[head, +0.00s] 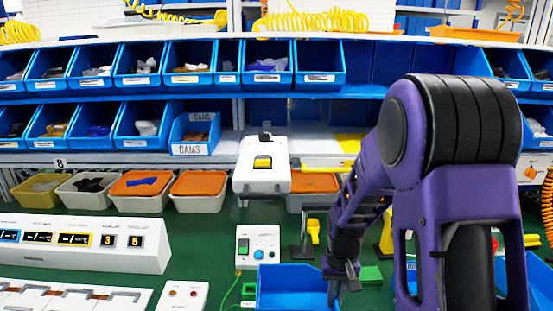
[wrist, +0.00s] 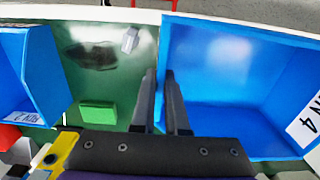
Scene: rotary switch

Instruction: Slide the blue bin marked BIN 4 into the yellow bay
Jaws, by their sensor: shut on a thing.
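The blue bin marked BIN 4 (wrist: 225,80) fills the right of the wrist view, its white label at the far right edge. It looks empty. In the head view a blue bin (head: 288,285), which appears to be this one, sits at the bottom centre with its label out of sight. My gripper (wrist: 160,78) is shut on the bin's side wall, one finger on each side; it also shows in the head view (head: 338,288). A yellow patch (head: 350,144) shows on the shelf behind, partly hidden by my arm; I cannot tell whether it is the yellow bay.
Another blue bin, labelled BIN 2 (wrist: 35,75), stands left in the wrist view. A green block (wrist: 97,113) lies on the green surface between the bins. A white box with buttons (head: 258,246) stands behind the held bin. A white device (head: 262,180) projects from the shelf.

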